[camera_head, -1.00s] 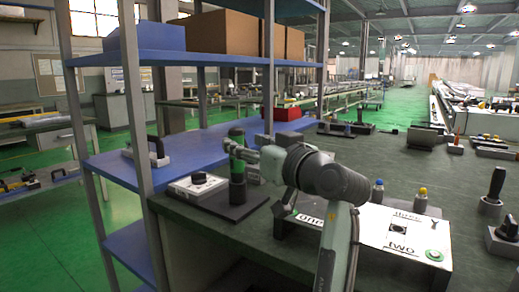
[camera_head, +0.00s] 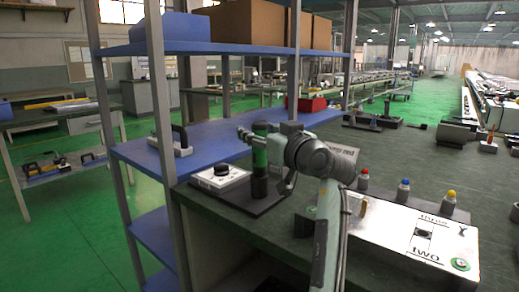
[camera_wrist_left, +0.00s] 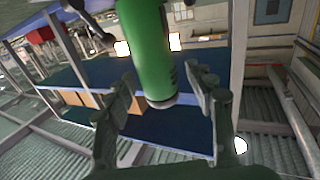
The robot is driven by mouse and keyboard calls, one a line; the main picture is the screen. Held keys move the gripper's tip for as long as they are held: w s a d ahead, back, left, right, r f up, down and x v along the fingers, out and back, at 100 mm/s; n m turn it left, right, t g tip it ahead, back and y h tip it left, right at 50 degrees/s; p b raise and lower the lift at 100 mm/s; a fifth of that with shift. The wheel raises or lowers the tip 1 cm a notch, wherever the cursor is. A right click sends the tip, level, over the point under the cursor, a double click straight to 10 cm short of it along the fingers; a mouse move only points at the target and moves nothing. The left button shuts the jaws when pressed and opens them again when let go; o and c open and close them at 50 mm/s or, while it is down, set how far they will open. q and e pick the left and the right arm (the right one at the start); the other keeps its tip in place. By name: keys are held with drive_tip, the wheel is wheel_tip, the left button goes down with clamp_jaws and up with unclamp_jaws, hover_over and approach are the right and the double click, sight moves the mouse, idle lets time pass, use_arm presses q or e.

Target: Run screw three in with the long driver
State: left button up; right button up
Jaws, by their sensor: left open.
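A green upright tool (camera_head: 260,158), which looks like the long driver, stands on a dark base plate (camera_head: 262,203) on the dark bench. My left gripper (camera_head: 246,136) is at its upper part. In the left wrist view the green handle (camera_wrist_left: 155,60) lies between the two spread fingers (camera_wrist_left: 165,105); I see no clear grip on it. My arm hides part of the panel. My right gripper is not in view.
A white box with a black knob (camera_head: 220,175) sits left of the driver. Small pieces with red (camera_head: 364,173), blue (camera_head: 404,184) and yellow (camera_head: 451,194) tops stand behind the panel. The blue shelf rack (camera_head: 215,146) and its posts stand close on the left.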

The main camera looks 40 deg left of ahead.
use_arm(q)
drive_tip(key=shift+c, duration=0.4)
clamp_jaws()
drive_tip(key=shift+r, duration=0.1)
